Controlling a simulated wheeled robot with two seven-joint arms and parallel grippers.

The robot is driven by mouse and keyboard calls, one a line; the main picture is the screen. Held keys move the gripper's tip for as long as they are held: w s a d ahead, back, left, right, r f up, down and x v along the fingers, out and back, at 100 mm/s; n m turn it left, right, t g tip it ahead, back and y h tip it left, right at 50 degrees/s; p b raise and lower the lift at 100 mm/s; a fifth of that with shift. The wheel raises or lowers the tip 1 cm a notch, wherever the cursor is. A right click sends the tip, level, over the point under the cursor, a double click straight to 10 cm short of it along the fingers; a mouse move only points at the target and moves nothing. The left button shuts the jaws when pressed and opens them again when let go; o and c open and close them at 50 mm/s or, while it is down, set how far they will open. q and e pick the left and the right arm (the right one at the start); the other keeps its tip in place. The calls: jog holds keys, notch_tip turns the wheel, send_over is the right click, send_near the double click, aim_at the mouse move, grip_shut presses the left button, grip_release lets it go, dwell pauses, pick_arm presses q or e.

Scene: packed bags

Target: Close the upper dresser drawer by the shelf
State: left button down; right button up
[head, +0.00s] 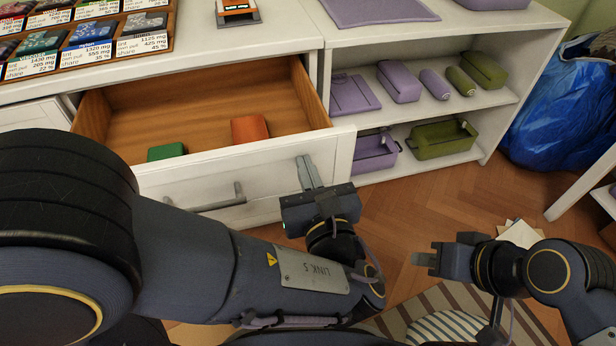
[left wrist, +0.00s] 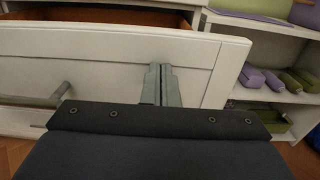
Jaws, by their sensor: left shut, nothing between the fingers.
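The upper dresser drawer (head: 251,168) stands pulled out, with its white front toward me and its wooden inside showing. A green item (head: 166,152) and an orange item (head: 249,128) lie in it. My left gripper (head: 306,160) is shut and empty, its fingers against or just before the right part of the drawer front; I cannot tell whether they touch. The left wrist view shows the closed fingers (left wrist: 160,72) before the white front (left wrist: 100,60). The shelf (head: 420,108) stands to the right of the dresser. My right gripper (head: 424,258) is off to the right over the floor; its finger gap is unclear.
A grey handle (head: 222,203) sits on the drawer front, left of my left gripper. The shelf holds purple and green cases and bins. A blue bag (head: 565,120) stands right of it. Wooden floor and a striped rug (head: 420,300) lie below.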

pick_arm(q)
jog(key=p+x, duration=0.1)
jog(key=x, duration=1.2)
jog(key=p+x, duration=0.1)
jog(key=x, duration=1.2)
jog(key=shift+s+a+f, duration=0.1)
jog(key=shift+a, duration=0.1)
jog(key=shift+s, duration=0.1)
jog(key=shift+d, duration=0.1)
